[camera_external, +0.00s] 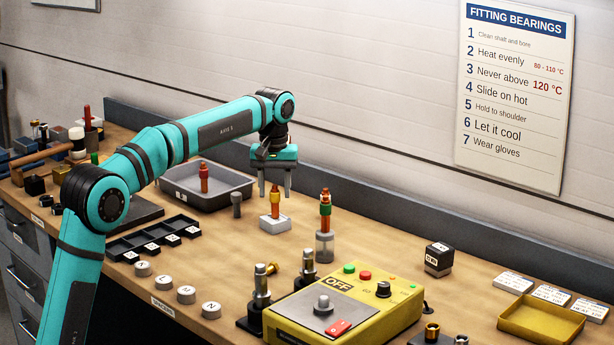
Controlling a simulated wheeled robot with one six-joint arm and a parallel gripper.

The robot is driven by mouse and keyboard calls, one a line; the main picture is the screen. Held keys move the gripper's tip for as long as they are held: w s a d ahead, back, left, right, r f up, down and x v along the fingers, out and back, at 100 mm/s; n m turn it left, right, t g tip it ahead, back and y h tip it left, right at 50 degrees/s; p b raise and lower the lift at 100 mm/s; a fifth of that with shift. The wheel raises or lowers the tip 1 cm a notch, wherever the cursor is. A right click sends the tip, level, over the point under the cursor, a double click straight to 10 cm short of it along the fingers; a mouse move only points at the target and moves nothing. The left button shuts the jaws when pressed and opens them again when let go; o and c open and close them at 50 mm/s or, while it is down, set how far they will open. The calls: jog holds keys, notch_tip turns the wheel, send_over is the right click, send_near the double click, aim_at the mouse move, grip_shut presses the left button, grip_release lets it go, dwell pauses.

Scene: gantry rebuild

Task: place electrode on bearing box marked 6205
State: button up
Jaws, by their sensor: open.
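My gripper (275,192) points down, its two fingers apart, above a copper-coloured piece with a yellow band (275,205), which looks like an electrode. That piece stands upright on a small white box (275,224); the fingers appear empty, and I cannot tell whether they touch it. Similar upright pieces are a red-orange one (204,178) at the grey tray and one with a green band (325,204) on a clear jar. Flat white boxes (514,283) with small print lie at the right; I cannot read 6205 on any box.
A yellow control box marked OFF (395,306) stands at the front, with metal posts (261,288) beside it. A grey tray (240,184), a black divided tray (128,247), a dark cube (438,259) and a yellow tray (568,325) share the bench.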

notch_tip(320, 180, up, 9)
dwell(0.3)
jog(key=shift+a, duration=0.1)
jog(key=s+a+r+t+h, duration=0.1)
jog(key=s+a+r+t, duration=0.15)
jog(key=a, duration=0.85)
jog(key=s+a+r+t+h, duration=0.1)
jog(key=s+a+r+t, duration=0.2)
jog(key=a, duration=0.8)
jog(key=s+a+r+t+h, duration=0.1)
jog(key=s+a+r+t, duration=0.2)
jog(key=a, duration=0.7)
jog(key=s+a+f+t+y, duration=0.1)
jog(key=s+a+f+t, duration=0.2)
jog(key=s+a, duration=0.7)
jog(key=s+a+f+n+t+y, duration=0.1)
jog(key=s+a+f+t, duration=0.3)
jog(key=s+a, duration=0.6)
jog(key=s+t+y, duration=0.1)
jog(key=s+t, duration=0.1)
jog(key=shift+s+a, duration=0.25)
jog(key=shift+s, duration=0.05)
